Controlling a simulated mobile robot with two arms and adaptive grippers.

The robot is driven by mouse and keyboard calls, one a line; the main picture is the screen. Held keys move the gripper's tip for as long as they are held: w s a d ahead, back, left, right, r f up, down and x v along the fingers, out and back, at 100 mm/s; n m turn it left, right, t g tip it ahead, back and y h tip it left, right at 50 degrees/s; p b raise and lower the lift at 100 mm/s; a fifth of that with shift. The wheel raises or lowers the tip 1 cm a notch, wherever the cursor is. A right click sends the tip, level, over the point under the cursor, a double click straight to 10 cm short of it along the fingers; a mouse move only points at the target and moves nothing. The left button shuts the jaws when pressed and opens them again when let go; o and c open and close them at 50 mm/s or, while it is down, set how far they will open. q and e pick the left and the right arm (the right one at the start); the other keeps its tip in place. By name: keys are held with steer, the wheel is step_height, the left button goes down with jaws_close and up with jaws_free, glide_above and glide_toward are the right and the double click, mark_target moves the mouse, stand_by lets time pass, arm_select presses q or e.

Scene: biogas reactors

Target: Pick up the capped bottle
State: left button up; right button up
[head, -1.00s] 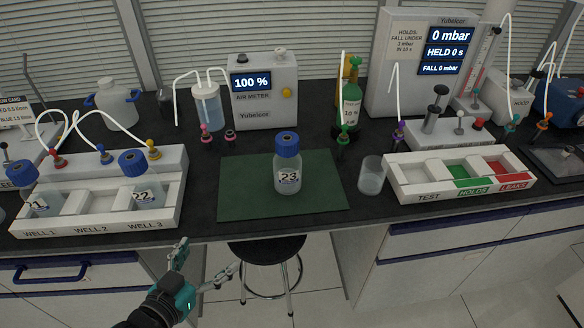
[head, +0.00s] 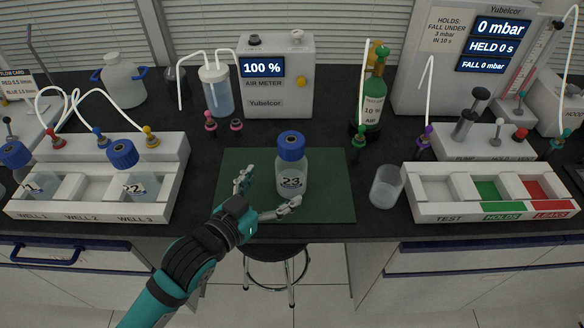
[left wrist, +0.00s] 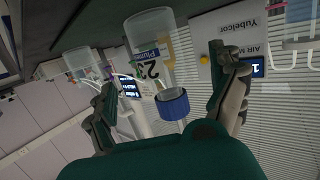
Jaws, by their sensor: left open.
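The capped bottle (head: 291,180), clear with a blue cap and a label reading 23, stands upright on the dark green mat (head: 330,205). My left gripper (head: 268,192) is open, just in front and to the left of it, with one finger on the left and the other by its lower front. In the left wrist view the bottle (left wrist: 150,55) shows between the spread fingers of the gripper (left wrist: 163,72), with its blue cap toward the palm side. I cannot tell whether a finger touches it. My right gripper is out of view.
An empty glass beaker (head: 387,187) stands right of the mat. The well rack (head: 90,208) at left holds capped bottles in wells 1 and 3. The TEST/HOLDS/LEAKS tray (head: 490,212) is at right. The air meter (head: 278,85) stands behind. A stool (head: 275,262) is below the bench edge.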

mark_target(282, 179)
arm_select(q)
steer(key=x, duration=0.2)
steer(key=shift+w+d, duration=0.15)
steer(key=shift+w, duration=0.1)
steer(key=shift+w+d, duration=0.2)
steer(key=shift+w, duration=0.1)
steer(key=p+x, duration=0.1)
steer(key=x, duration=0.2)
steer(key=shift+w+d, duration=0.25)
steer(key=shift+w+d+f, duration=0.15)
steer(key=shift+w+d, duration=0.1)
steer(key=shift+w, duration=0.05)
steer(key=shift+c, duration=1.3)
steer(key=c, duration=1.3)
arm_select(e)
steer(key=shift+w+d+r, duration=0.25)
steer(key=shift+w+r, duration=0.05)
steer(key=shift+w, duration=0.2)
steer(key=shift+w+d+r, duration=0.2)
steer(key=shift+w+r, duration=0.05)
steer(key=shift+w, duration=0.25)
